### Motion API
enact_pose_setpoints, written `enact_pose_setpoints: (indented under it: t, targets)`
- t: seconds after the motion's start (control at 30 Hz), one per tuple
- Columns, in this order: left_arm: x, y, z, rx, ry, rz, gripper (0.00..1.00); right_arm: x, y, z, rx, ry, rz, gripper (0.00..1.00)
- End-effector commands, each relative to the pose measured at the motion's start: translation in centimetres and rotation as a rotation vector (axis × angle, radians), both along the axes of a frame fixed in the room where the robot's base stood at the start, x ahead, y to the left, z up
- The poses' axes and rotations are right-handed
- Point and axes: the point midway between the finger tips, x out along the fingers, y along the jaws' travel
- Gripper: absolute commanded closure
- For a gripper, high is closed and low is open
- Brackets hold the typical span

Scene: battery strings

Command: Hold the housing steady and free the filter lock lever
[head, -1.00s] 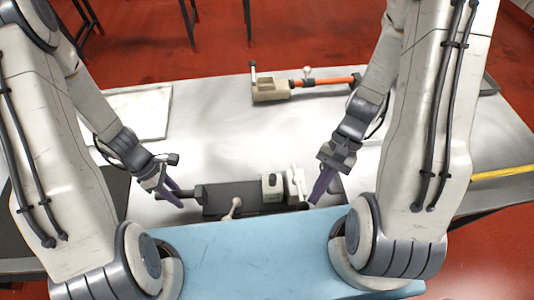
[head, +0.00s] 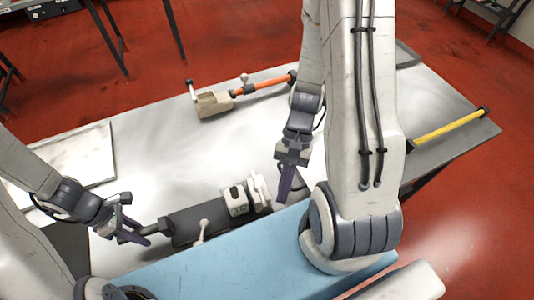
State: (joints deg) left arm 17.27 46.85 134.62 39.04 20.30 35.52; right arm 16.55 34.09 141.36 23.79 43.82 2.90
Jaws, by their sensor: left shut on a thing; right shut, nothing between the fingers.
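The dark grey housing (head: 208,218) lies along the front of the metal table, a little tilted in the picture. A cream block (head: 236,200) and a white upright piece (head: 258,188) sit at its right end. A small pale knobbed lever (head: 203,230) stands at its front side; I cannot tell which of these pale parts is the filter lock lever. My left gripper (head: 150,232) is shut on the dark bar at the housing's left end, its fingers partly hiding it. My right gripper (head: 285,190) is shut and empty, pointing down just right of the white piece, seemingly apart from it.
A beige tool with an orange shaft (head: 262,87) lies at the back of the table. A pale flat panel (head: 75,158) lies at the left, and a yellow bar (head: 448,127) at the right. A blue surface (head: 220,255) runs along the front. The table middle is clear.

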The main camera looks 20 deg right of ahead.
Motion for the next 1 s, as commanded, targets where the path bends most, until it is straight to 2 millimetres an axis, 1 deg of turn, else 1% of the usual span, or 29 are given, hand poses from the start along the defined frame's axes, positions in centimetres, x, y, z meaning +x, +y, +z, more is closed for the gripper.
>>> enact_pose_setpoints:
  t: [0.1,0.3,0.5,0.7,0.97,1.0]
  targets:
    - [0.0,0.0,0.0,0.0,0.0,0.001,1.0,0.7,-2.5,0.4,-0.003,-0.004,-0.008,1.0]
    - [0.0,0.0,0.0,0.0,0.0,0.0,1.0,1.3,-5.4,4.2,-0.005,-0.009,-0.006,1.0]
    - [0.0,0.0,0.0,0.001,-0.001,0.0,1.0,1.8,-7.6,6.9,-0.004,-0.006,-0.003,1.0]
    - [0.1,0.0,0.0,0.001,-0.001,0.0,1.0,1.9,-8.5,8.1,-0.003,-0.003,-0.001,1.0]
    - [0.1,0.0,0.0,0.001,-0.002,0.0,1.0,1.9,-8.5,8.2,-0.002,-0.002,-0.001,1.0]
    - [0.1,0.1,0.0,0.001,-0.002,0.0,0.56,1.9,-8.5,8.2,-0.002,-0.002,-0.001,1.0]
